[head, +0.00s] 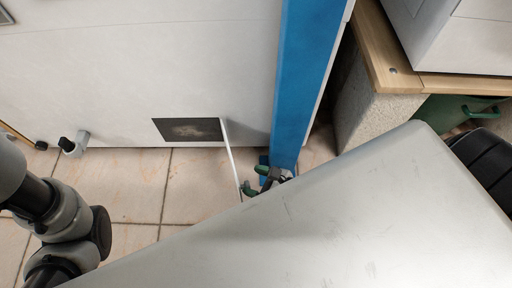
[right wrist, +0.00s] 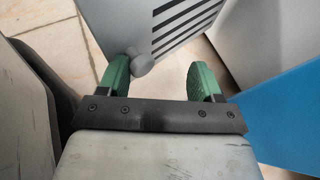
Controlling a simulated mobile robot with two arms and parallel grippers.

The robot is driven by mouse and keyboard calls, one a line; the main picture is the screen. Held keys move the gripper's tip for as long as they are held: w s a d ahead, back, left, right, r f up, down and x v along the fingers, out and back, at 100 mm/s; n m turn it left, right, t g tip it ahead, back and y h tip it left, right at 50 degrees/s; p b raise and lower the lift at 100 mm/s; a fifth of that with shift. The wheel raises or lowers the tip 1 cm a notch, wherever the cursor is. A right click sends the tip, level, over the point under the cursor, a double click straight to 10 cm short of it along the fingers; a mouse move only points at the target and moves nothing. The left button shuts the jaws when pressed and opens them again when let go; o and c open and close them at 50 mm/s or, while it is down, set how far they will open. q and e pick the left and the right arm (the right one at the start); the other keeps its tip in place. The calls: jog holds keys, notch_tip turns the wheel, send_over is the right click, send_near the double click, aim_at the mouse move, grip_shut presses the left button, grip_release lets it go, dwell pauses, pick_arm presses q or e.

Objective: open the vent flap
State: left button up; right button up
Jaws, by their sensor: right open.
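The vent flap (head: 231,154) stands swung out from the white wall, seen nearly edge-on in the head view. The dark vent opening (head: 190,130) shows beside it. In the right wrist view the flap (right wrist: 150,22) is a grey panel with dark slats and a round grey knob (right wrist: 139,62) at its near edge. My right gripper (head: 256,179) is open, low by the flap's free edge. Its green fingers show in the wrist view (right wrist: 160,78), with the knob close by the left finger; I cannot tell whether they touch. My left gripper is out of view.
A blue post (head: 301,85) stands right of the flap, close to my right gripper. A wooden-topped counter (head: 388,70) is further right. A small black and grey fitting (head: 77,144) sits at the wall's foot. Tiled floor (head: 135,190) is clear left of the flap.

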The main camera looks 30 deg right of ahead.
jog(key=shift+w+d, duration=0.35)
jog(key=shift+w, duration=0.05)
jog(key=b+v, duration=0.4)
jog(key=v, duration=0.7)
jog(key=shift+s+a, duration=0.25)
jog(key=shift+a, duration=0.1)
